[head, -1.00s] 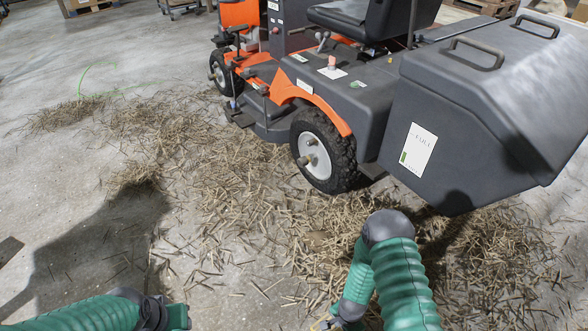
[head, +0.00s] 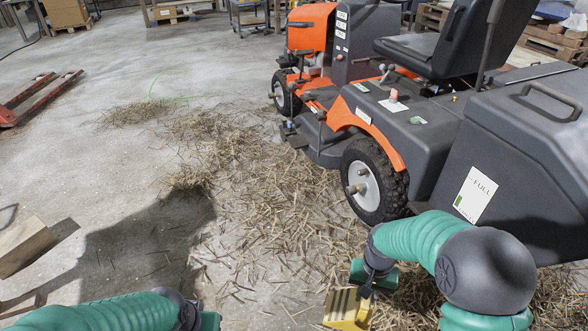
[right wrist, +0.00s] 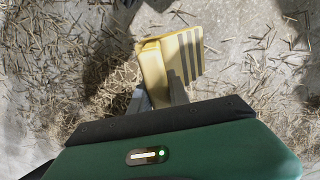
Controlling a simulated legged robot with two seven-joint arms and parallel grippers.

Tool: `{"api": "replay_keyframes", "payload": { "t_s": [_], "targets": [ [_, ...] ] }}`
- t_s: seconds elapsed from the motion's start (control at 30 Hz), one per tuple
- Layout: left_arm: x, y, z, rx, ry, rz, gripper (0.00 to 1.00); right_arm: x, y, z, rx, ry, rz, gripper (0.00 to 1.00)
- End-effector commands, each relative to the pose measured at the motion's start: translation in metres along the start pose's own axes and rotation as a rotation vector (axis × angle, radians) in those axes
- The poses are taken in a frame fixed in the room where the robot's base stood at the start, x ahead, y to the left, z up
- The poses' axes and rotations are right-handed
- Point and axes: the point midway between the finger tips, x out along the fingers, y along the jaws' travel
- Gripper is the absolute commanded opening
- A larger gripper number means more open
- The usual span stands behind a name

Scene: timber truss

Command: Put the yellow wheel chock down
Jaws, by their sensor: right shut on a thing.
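The yellow wheel chock (head: 346,307) has dark stripes and shows at the bottom of the head view, partly cut off by the frame edge. My right gripper (head: 366,285) is shut on it. In the right wrist view the chock (right wrist: 172,58) sits between the dark fingers (right wrist: 160,95), with straw-strewn floor behind it. Its height above the floor is hard to tell. My left arm comes in at the lower left of the head view; its gripper jaws are not visible.
An orange and grey ride-on mower (head: 400,110) stands at the right, its rear wheel (head: 373,181) beyond the chock. Straw (head: 265,190) covers the floor beside it. A wooden block (head: 22,243) lies at the left, and red forks (head: 35,95) farther back. Bare concrete is left of the straw.

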Motion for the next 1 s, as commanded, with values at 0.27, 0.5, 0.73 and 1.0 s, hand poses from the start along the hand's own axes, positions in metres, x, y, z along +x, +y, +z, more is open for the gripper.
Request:
{"api": "replay_keyframes", "payload": {
  "t_s": [0.27, 0.5, 0.73, 1.0],
  "targets": [
    [-0.001, 0.0, 0.0, 0.0, 0.0, 0.0, 0.36, -0.082, 0.006, 0.008, -0.197, 0.004, -0.002, 0.0],
    [-0.002, 0.0, -0.001, 0.0, 0.0, 0.0, 0.36, -0.122, 0.013, 0.017, -0.293, 0.003, -0.002, 0.0],
    [-0.029, 0.0, -0.007, 0.0, 0.0, 0.0, 0.36, -0.147, 0.014, 0.02, -0.303, -0.002, -0.001, 0.0],
    [-0.077, 0.0, -0.018, 0.0, 0.0, 0.0, 0.36, -0.185, 0.015, 0.02, -0.302, -0.001, 0.0, 0.0]
  ]
}}
